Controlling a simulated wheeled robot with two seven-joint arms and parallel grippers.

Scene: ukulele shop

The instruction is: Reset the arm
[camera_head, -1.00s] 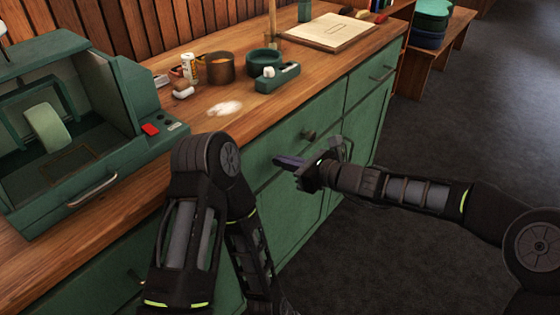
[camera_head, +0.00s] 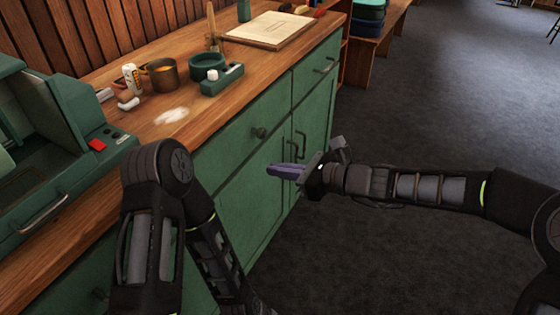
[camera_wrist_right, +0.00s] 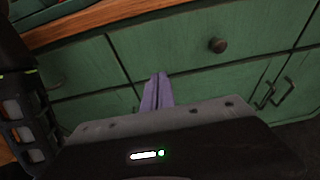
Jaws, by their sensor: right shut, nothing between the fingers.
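My right arm reaches in from the right in the head view. Its gripper (camera_head: 285,171) is shut and empty, held in front of the green cabinet (camera_head: 248,185). In the right wrist view the two purple fingers (camera_wrist_right: 157,90) lie together and point at the cabinet drawers. My left arm is folded at the lower left, with its elbow in front of the counter. The left gripper is out of view.
The wooden counter (camera_head: 180,132) holds a green machine (camera_head: 60,140), a copper pot (camera_head: 162,75), a green bowl (camera_head: 207,66), a green tape dispenser (camera_head: 222,80), white powder (camera_head: 171,116) and a board (camera_head: 268,29). The dark floor (camera_head: 440,110) at the right is clear.

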